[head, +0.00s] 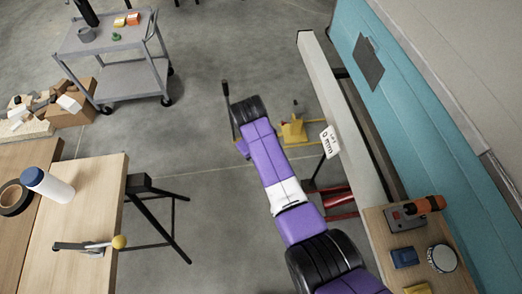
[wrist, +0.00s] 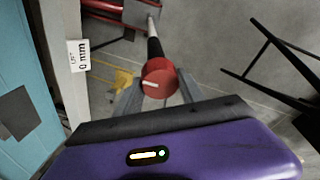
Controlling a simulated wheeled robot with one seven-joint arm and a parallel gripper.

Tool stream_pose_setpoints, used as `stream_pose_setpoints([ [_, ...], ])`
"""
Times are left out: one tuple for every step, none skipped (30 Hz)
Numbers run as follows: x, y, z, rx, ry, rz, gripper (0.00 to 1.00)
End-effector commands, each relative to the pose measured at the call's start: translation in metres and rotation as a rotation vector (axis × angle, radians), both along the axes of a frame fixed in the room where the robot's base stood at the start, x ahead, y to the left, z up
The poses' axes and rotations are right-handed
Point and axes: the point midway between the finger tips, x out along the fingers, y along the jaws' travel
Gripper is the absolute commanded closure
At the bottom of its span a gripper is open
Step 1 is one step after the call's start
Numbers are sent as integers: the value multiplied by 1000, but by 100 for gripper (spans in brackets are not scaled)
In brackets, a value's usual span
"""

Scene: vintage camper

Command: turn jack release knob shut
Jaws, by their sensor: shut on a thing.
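The round red knob (wrist: 160,80) with a white line across its face shows in the wrist view. My gripper (wrist: 158,92) is shut on it, with one grey finger on each side. The white line lies nearly level, tilted slightly down to the right. A black and pale shaft (wrist: 154,48) runs away behind the knob. In the head view my purple arm covers the knob and my fingers. Red metal parts, seemingly of the jack (head: 341,202), show beside the arm there.
A sign (head: 330,141) reads "LIFT 0 mm" on the pale beam (head: 336,110) along the teal camper (head: 385,95). A yellow stand (head: 293,130) is on the floor. Wooden benches stand left (head: 85,215) and lower right (head: 425,245). A grey cart (head: 115,50) stands at upper left.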

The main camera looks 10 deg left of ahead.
Motion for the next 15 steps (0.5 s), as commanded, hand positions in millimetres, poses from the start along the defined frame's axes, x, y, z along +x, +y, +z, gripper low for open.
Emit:
stream_pose_setpoints([
  [0,0,2,0,5,20,94],
  [1,0,2,-1,9,32,94],
  [0,0,1,-2,12,45,94],
  [1,0,1,-3,15,54,94],
  [0,0,1,-4,16,63,94],
  [0,0,1,-5,19,73,94],
  [0,0,1,-5,21,79,94],
  [0,1,1,-5,22,84,94],
  [0,1,1,-5,23,90,94],
  [0,1,1,-5,24,94,94],
  [0,1,1,-5,25,97,94],
  [0,1,1,-6,25,100,94],
  [0,1,1,-6,25,101,94],
  [0,1,1,-6,25,101,94],
  [0,1,1,-5,26,103,94],
])
